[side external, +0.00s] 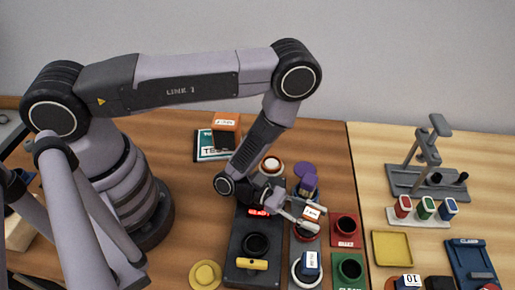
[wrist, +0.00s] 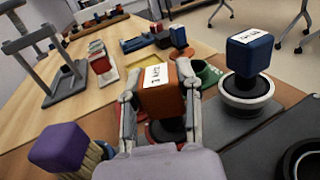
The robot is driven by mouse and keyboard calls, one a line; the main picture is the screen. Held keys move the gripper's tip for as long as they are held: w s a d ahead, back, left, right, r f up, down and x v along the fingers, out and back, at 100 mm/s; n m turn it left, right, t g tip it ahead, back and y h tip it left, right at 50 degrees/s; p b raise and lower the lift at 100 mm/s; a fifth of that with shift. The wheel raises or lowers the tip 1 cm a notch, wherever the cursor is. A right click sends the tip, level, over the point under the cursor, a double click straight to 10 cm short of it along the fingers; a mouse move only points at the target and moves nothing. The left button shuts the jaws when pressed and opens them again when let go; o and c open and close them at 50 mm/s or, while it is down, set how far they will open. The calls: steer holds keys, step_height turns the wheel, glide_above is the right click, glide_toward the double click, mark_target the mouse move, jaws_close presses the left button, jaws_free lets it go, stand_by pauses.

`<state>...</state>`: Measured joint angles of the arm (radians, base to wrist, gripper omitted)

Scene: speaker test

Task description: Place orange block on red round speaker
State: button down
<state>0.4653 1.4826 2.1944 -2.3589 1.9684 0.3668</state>
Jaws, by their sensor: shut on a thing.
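My gripper (side external: 310,215) is shut on the orange block (side external: 314,211), which has a white label on top. In the wrist view the orange block (wrist: 161,98) sits between both fingers of my gripper (wrist: 160,103). The red round speaker (side external: 303,234) lies on the grey strip just below the block and fingers, which hide most of it. A bit of dark red (wrist: 150,132) shows under the block in the wrist view. I cannot tell whether block and speaker touch.
A blue block (side external: 310,261) stands on a white-ringed round speaker (side external: 297,277) nearby. A purple block (side external: 307,184) stands behind my gripper. Red (side external: 345,228) and green (side external: 350,267) holders are at the right. A dark panel (side external: 243,268) is at the left.

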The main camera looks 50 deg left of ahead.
steer(key=shift+f, duration=0.15)
steer(key=c, duration=0.8)
jaws_free()
steer(key=shift+o, duration=0.2)
